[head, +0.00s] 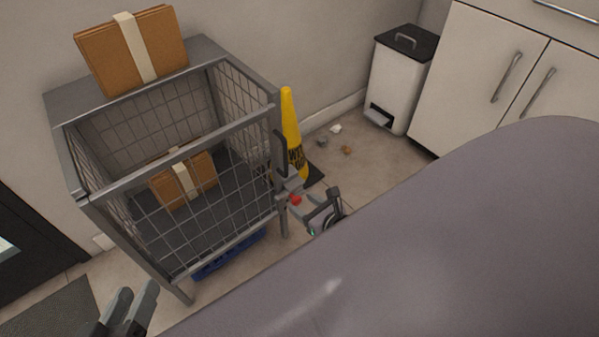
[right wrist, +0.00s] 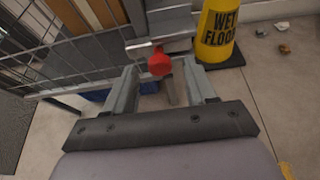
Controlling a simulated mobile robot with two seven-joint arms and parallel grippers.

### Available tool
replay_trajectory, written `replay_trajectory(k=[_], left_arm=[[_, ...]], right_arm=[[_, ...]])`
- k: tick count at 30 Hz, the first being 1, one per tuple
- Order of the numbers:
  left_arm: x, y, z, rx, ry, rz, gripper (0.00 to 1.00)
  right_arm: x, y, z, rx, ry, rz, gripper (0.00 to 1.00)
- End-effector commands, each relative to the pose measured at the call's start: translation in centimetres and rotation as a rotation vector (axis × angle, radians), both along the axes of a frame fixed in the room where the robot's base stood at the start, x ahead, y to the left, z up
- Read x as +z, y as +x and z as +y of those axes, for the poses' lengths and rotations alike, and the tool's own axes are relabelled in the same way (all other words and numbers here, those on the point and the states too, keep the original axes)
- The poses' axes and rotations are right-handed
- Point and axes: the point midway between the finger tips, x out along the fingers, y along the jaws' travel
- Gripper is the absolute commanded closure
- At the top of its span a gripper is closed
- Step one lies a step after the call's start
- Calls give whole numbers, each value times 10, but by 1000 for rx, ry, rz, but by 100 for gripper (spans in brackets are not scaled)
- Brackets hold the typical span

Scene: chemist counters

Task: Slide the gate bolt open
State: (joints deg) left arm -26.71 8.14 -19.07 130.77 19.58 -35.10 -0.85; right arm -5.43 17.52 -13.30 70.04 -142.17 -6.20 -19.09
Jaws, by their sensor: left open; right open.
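The gate bolt's red knob (head: 295,199) is at the right front corner post of the grey wire-mesh cage (head: 165,132). In the right wrist view the red knob (right wrist: 159,63) shows near the fingertips, below a grey metal bolt housing (right wrist: 165,25). My right gripper (head: 304,205) is open at that corner. In its wrist view the two fingers stand to the left and right of the knob, and neither visibly grips it. My left gripper (head: 137,291) is open and empty at the bottom left, in front of the cage.
A brown parcel (head: 112,50) lies on the cage's back ledge, and another parcel (head: 170,186) is inside. A yellow wet-floor cone (head: 291,125) stands close behind the bolt corner. A white bin (head: 394,88) and cabinets (head: 475,75) are further right. Small debris lies on the floor.

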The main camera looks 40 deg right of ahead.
Motion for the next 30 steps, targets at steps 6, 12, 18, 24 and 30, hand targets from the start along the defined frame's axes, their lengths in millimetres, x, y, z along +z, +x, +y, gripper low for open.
replay_trajectory(k=[6,12,18,24,30], left_arm=[[-3,-1,7,12,34,-40,57],[-1,-1,8,15,40,-48,57],[-1,-1,8,15,40,-48,57],[-1,-1,7,14,39,-48,57],[-4,-1,9,16,47,-54,57]], right_arm=[[-8,18,2,1,1,-1,44],[-8,20,2,0,2,0,44],[-8,20,2,0,2,0,74],[-8,20,2,0,2,0,100],[-9,20,-5,0,0,-1,100]])
